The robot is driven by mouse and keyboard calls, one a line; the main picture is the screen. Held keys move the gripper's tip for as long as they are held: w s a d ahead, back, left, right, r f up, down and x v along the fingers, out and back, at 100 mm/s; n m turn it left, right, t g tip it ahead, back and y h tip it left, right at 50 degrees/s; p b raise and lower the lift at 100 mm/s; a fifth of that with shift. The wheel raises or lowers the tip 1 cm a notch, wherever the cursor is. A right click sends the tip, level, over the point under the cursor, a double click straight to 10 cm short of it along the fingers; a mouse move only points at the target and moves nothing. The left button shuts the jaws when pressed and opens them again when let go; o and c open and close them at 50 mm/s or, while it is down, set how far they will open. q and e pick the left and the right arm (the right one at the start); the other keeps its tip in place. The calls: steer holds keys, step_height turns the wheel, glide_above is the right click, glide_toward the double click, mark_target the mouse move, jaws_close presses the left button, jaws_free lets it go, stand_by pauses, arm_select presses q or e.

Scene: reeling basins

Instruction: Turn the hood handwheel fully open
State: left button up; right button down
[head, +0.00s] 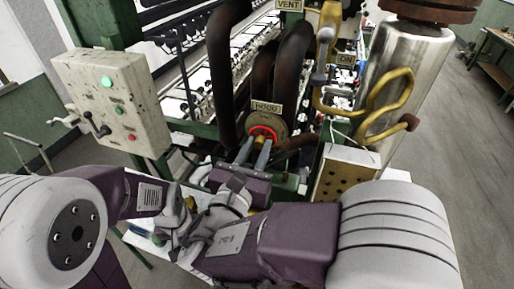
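The hood handwheel (263,131) shows as a red-lit ring with a brass-coloured middle, under the HOOD sign (266,107) on a round dark flange. My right gripper (257,146) reaches up to it from below, its two grey fingers apart. The fingertips overlap the wheel's lower part, with a brass-coloured piece showing between them. I cannot tell whether they press on it. My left gripper (184,222) is low at the centre left, well below the wheel. Its fingers are hard to make out beside my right wrist.
A control box (112,98) with a lit green lamp and levers stands at the left. Thick dark pipes (222,75) rise around the wheel. A steel cylinder (400,75) with a yellow bent pipe and a perforated box (345,174) stand at the right.

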steer(key=r+n+p, duration=0.1)
steer(key=n+p, duration=0.1)
steer(key=p, duration=0.3)
steer(key=shift+r+n, duration=0.3)
steer(key=n+p, duration=0.5)
steer(key=p, duration=0.3)
steer(key=shift+f+n+p, duration=0.25)
steer(key=shift+n+p, duration=0.45)
steer(key=shift+n, duration=0.3)
steer(key=shift+f+n+b, duration=0.5)
steer(key=shift+f+n, duration=0.05)
steer(key=shift+n, duration=0.55)
steer(key=c, duration=1.3)
jaws_free()
